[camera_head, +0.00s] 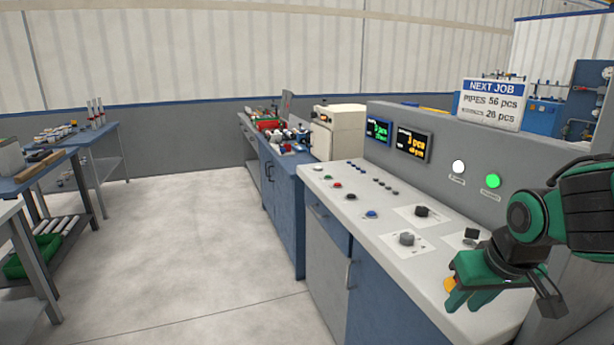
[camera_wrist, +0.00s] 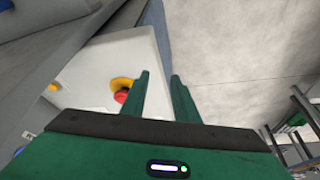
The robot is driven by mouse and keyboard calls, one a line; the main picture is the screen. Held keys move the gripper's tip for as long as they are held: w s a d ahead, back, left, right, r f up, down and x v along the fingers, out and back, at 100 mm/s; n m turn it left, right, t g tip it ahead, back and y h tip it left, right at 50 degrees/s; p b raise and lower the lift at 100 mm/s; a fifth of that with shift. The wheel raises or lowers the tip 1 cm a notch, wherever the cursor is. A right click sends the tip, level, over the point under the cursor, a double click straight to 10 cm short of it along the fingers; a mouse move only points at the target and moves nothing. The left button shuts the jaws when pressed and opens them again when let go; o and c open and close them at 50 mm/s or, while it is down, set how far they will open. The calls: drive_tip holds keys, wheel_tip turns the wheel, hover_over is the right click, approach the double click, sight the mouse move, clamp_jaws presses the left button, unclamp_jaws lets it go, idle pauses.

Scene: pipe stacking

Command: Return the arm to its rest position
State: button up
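My gripper (camera_head: 472,295) hangs over the front right edge of the grey control console (camera_head: 393,247) in the head view. In the wrist view my gripper (camera_wrist: 160,82) shows two green fingers apart, with nothing between the tips. A red button on a yellow base (camera_wrist: 122,92) lies on the console top just left of the fingers in the wrist view. Part of the yellow base (camera_head: 450,285) shows beside my gripper in the head view. My green and black arm comes in from the right.
A "NEXT JOB" sign (camera_head: 491,104) stands above. A blue cabinet bench (camera_head: 282,190) and beige machine (camera_head: 338,132) are beyond.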

drive_tip(key=s+d+m+g, duration=0.2)
drive_tip(key=s+d, duration=0.3)
drive_tip(key=s, duration=0.3)
drive_tip(key=s+d+f+m+g, duration=0.1)
drive_tip(key=s+d+m+g, duration=0.1)
drive_tip(key=s+d+m, duration=0.2)
drive_tip(key=s+d, duration=0.2)
drive_tip(key=s, duration=0.2)
drive_tip(key=shift+f+g, duration=0.3)
drive_tip(key=shift+s, duration=0.2)
